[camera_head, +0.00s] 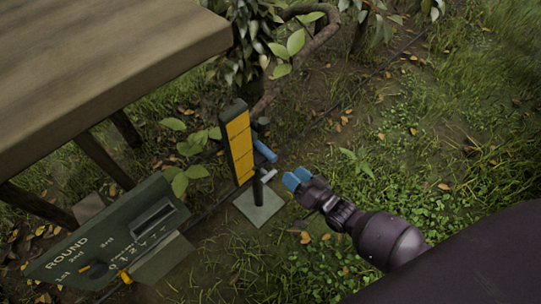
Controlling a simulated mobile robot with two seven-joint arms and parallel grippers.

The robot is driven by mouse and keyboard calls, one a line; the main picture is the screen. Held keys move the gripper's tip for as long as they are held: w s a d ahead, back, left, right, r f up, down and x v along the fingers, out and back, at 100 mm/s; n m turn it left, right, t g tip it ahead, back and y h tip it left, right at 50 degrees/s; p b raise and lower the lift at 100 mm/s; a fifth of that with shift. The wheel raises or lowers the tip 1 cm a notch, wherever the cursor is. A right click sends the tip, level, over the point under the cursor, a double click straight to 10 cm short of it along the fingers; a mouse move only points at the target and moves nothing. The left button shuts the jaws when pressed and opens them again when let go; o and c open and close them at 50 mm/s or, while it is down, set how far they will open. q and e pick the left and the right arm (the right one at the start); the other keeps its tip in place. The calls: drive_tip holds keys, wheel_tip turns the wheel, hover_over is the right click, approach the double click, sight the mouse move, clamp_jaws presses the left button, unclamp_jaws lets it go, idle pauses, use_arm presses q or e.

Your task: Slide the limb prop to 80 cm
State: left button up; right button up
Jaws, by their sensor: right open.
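The limb prop stands upright on a square grey base plate (257,206). It has a dark post with a tall yellow marked scale (239,147) facing left. The scale's numbers are too small to read. My right gripper (297,179), with blue fingertips, is open and empty. It is to the right of the post, a little below and right of the blue handle, and appears apart from it. My left gripper is out of view.
A wooden table (100,70) fills the upper left. A green panel marked ROUND (95,242) with an orange pointer stands at the lower left. Leafy branches (290,45) hang behind the prop. Grass and bare soil lie open to the right.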

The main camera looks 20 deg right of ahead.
sight(273, 158)
drive_tip(key=x, duration=0.4)
drive_tip(key=b+x, duration=0.1)
drive_tip(key=x, duration=0.2)
drive_tip(key=shift+w+a+f, duration=0.15)
drive_tip(key=shift+w+f, duration=0.1)
drive_tip(key=shift+w, duration=0.1)
drive_tip(key=shift+w+a+r+b, duration=0.15)
drive_tip(key=shift+w+b, duration=0.15)
drive_tip(key=shift+w, duration=0.25)
drive_tip(key=shift+c, duration=0.5)
clamp_jaws()
